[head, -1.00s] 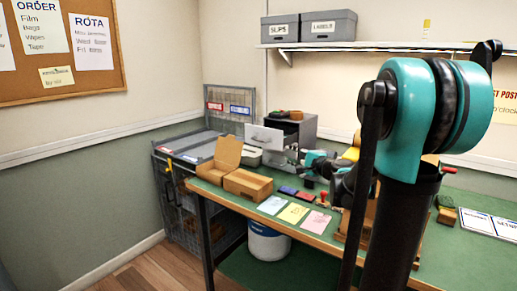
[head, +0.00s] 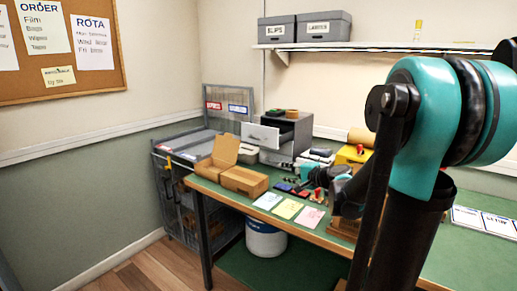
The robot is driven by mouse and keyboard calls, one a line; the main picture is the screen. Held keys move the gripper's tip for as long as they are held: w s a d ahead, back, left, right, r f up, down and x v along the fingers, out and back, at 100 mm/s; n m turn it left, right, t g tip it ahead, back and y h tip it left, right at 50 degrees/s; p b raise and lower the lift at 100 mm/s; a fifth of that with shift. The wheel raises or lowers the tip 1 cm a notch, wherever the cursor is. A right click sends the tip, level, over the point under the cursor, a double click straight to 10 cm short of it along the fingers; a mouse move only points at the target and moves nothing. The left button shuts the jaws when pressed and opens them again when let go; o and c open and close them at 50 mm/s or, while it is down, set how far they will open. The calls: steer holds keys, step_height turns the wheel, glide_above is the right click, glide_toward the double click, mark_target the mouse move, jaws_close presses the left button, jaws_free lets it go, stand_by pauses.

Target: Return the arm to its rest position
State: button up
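My arm fills the right of the head view, with its teal and black joint (head: 425,120) in front of the table. Beyond it, small teal and dark parts of my wrist and gripper (head: 338,188) show low over the green-topped table (head: 262,208), partly hidden by the nearer arm link. The fingers are too small and covered to tell whether they are open or shut, or whether anything is between them.
Coloured cards (head: 288,208) lie at the front edge. A wire cart (head: 172,190) stands left. A white bucket (head: 265,240) is underneath.

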steer(key=s+f+n+g+h, duration=0.3)
steer(key=s+f+n+g, duration=0.25)
steer(key=s+f, duration=0.85)
steer(key=s+d+f+n+g+h, duration=0.1)
steer(key=s+d+f+n+h, duration=0.1)
steer(key=s, duration=0.5)
steer(key=s+d+f+n+g+h, duration=0.1)
steer(key=s+d+f+n+h, duration=0.2)
steer(key=s+d+f, duration=0.2)
steer(key=shift+s+d+h, duration=0.4)
steer(key=shift+s+d, duration=0.5)
steer(key=shift+s, duration=0.05)
steer(key=shift+w+a+g, duration=0.1)
steer(key=shift+g, duration=0.15)
